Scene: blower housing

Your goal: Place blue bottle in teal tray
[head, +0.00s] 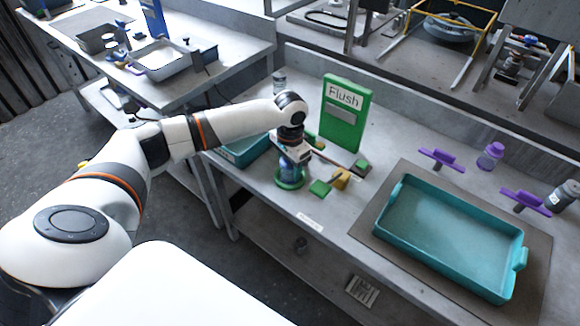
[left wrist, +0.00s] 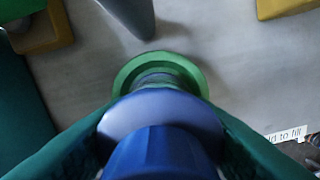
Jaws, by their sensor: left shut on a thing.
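The blue bottle (left wrist: 155,115) fills the lower middle of the left wrist view, seen from above. In the head view it (head: 288,171) stands upright on a round green base (head: 289,182) on the bench. My left gripper (head: 291,156) is above the bottle and shut on its upper part; its fingers flank the bottle in the left wrist view. The teal tray (head: 450,240) lies empty on a dark mat at the right of the bench. My right gripper is not in view.
A green "Flush" board (head: 345,113) stands behind the bottle. Green and yellow blocks (head: 340,178) lie between the bottle and the tray. A smaller teal container (head: 243,150) is left of the gripper. Purple-handled items (head: 441,158) and a purple bottle (head: 490,156) stand behind the tray.

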